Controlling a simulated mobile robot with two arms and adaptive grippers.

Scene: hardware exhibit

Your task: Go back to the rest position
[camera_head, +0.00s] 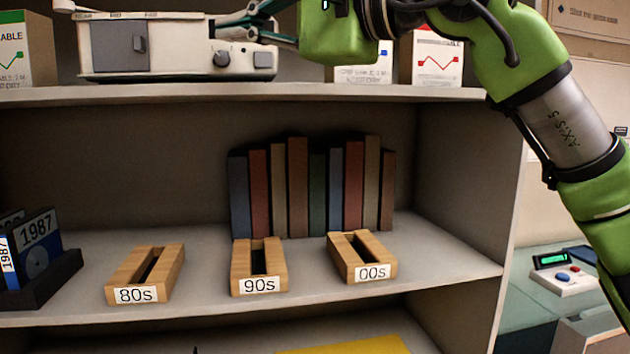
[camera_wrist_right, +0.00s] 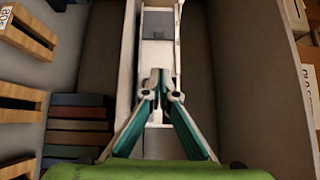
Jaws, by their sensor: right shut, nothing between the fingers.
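My right gripper (camera_head: 216,29) reaches in from the upper right on a green arm. Its teal fingers point left, shut and empty, in front of or over the pale device (camera_head: 180,48) on the upper shelf. In the right wrist view the fingertips (camera_wrist_right: 162,84) meet, with the pale device (camera_wrist_right: 158,52) behind them. I cannot tell whether they touch it. My left gripper is not in view.
The upper shelf (camera_head: 330,93) also holds boxes. On the shelf below stand wooden holders marked 80s (camera_head: 146,275), 90s (camera_head: 259,268) and 00s (camera_head: 362,258), a row of books (camera_head: 298,185) and 1987 disks (camera_head: 39,245). A small keypad device (camera_head: 564,273) sits at right.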

